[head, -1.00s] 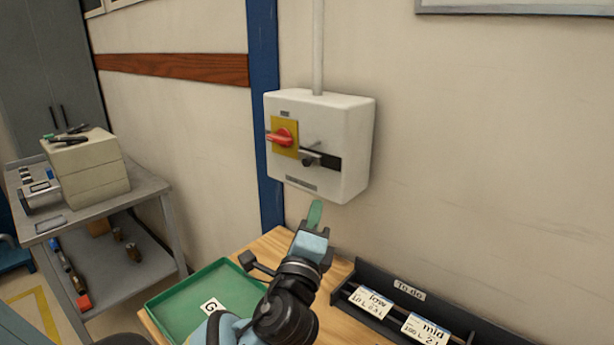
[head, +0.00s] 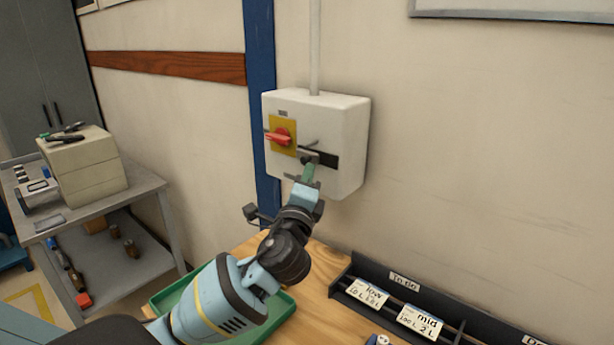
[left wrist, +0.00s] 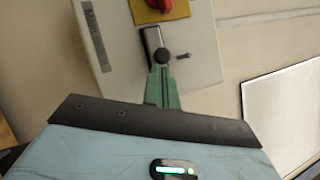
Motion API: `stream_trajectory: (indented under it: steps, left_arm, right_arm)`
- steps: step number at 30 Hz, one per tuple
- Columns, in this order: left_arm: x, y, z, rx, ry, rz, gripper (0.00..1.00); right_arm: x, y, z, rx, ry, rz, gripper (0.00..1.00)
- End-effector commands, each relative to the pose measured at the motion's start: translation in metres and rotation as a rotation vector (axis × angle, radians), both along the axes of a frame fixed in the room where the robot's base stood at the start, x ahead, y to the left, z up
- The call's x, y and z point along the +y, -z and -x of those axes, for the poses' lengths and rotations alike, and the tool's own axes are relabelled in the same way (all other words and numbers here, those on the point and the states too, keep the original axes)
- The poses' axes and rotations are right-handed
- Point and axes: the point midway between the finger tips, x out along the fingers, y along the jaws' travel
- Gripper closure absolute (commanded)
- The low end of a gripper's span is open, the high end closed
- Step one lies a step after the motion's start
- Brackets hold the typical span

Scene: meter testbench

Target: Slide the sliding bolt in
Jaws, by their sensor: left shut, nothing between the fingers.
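A white switch box (head: 345,130) is mounted on the wall, with a red rotary handle (head: 279,138) on a yellow plate. Beside the handle is the sliding bolt (head: 310,156), a small grey bar with a dark knob, in front of a black slot. The knob (left wrist: 162,57) shows clearly in the left wrist view. My left gripper (head: 308,172) is shut and empty, its green fingertips just below the knob. In the left wrist view the fingertips (left wrist: 162,82) lie close under the knob; I cannot tell whether they touch. My right gripper is not in view.
Below the box is a wooden bench (head: 318,290) with a green tray (head: 280,318) partly behind my arm, and a black rack (head: 400,285) with labelled cards. A grey cart (head: 90,215) stands at the left.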

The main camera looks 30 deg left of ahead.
Motion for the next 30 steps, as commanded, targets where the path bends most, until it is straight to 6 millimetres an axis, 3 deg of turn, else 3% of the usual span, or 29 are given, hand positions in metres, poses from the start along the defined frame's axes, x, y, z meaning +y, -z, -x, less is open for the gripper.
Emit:
stream_trajectory:
  steps: [4,12,30]
  left_arm:
    - [0.007,0.0,-0.001,0.001,-0.002,-0.001,1.0]
    - [0.041,0.0,-0.003,0.0,-0.001,0.001,1.0]
    - [0.043,0.006,-0.007,0.001,0.001,0.0,1.0]
  right_arm:
    - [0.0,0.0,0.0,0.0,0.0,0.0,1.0]
    - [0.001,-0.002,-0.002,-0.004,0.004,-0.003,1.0]
    - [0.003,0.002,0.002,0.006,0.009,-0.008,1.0]
